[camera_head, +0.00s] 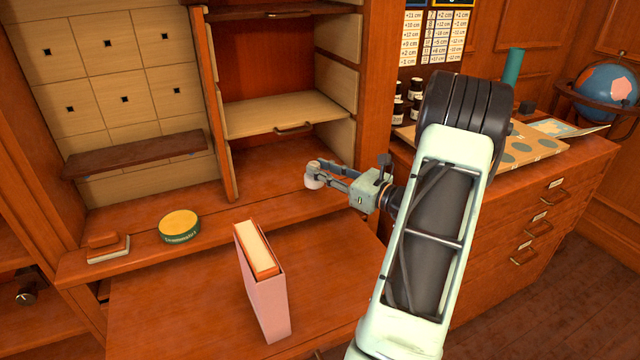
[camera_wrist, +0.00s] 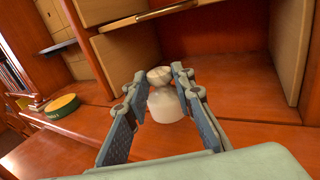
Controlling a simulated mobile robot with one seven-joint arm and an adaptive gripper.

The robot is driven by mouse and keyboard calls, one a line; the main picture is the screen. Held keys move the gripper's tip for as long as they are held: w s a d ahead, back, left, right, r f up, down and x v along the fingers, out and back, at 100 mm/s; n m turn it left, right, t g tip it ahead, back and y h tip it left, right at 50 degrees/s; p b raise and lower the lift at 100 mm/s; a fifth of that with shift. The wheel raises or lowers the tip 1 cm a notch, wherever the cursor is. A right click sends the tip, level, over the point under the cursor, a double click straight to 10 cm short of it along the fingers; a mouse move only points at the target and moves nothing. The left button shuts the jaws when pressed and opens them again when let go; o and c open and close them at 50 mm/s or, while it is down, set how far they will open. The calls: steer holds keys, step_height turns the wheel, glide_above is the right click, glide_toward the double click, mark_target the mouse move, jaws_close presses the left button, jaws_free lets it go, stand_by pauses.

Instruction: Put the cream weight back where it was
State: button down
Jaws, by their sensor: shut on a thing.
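The cream weight (camera_wrist: 166,104) is a pale, rounded piece with a knob on top, seen between my fingers in the wrist view. In the head view only a small part of the weight (camera_head: 313,183) shows below my fingertips. My gripper (camera_head: 314,174) is shut on it, at the front of the cabinet's lower opening, over the wooden ledge (camera_head: 270,199). The gripper (camera_wrist: 162,92) holds the weight upright from both sides. I cannot tell whether the weight's base touches the ledge.
A green and yellow round tin (camera_head: 179,227) and small stacked books (camera_head: 108,248) sit on the ledge at left. A pink box (camera_head: 262,285) stands in front. A pale shelf (camera_head: 285,112) with a handle lies above my gripper. Dark bottles (camera_head: 414,92) stand at right.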

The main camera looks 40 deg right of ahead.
mark_target(322, 183)
steer(key=shift+w+f+b, duration=0.15)
steer(key=shift+f+b, duration=0.05)
steer(key=shift+f, duration=0.7)
steer(key=shift+w+f+b, duration=0.15)
steer(key=shift+f+b, duration=0.05)
steer(key=shift+f, duration=0.7)
steer(key=shift+f, duration=0.1)
steer(key=shift+f, duration=0.15)
steer(key=c, duration=1.7)
jaws_free()
steer(key=shift+o, duration=0.2)
steer(key=shift+r, duration=0.2)
steer(key=p+v, duration=0.2)
steer(key=v, duration=1)
steer(key=shift+a, duration=0.1)
